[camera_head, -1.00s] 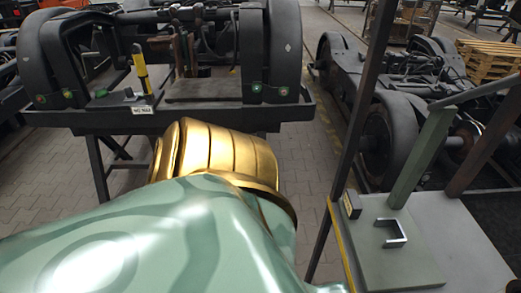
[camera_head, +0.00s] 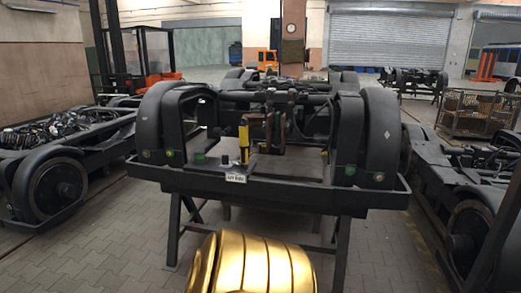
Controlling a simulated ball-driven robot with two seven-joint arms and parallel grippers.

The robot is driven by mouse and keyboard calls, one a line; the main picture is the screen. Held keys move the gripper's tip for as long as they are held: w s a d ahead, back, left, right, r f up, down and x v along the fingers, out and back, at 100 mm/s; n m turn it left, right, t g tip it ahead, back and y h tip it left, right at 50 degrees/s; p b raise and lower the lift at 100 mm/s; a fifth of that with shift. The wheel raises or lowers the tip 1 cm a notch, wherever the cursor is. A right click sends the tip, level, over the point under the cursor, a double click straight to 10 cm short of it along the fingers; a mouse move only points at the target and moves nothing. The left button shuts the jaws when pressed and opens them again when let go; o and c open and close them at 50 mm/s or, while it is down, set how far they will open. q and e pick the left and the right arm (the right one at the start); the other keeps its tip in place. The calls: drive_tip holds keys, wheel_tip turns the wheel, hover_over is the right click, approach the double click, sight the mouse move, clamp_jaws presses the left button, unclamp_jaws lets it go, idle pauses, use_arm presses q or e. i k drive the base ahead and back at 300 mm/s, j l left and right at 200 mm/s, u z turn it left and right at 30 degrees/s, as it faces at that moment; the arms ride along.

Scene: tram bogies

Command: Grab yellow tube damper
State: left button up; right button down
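The yellow tube damper (camera_head: 244,139) stands upright on the front part of a dark bogie frame (camera_head: 290,197), left of the frame's middle. A small white label (camera_head: 236,178) is on the frame's front edge just below it. A gold, ribbed part of my own arm shows at the bottom middle, in front of the bogie and well short of the damper. Neither of my grippers shows in this view.
The bogie rests on dark trestle legs (camera_head: 173,229). Other bogies stand to the left (camera_head: 60,180) and right (camera_head: 470,220). A wire crate (camera_head: 476,113) is at the right, and an orange forklift (camera_head: 145,58) at the back left. Paved floor (camera_head: 110,235) is clear at the front left.

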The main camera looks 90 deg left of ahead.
sight(243, 128)
drive_tip(key=j+u, duration=0.15)
drive_tip(key=u, duration=2.3)
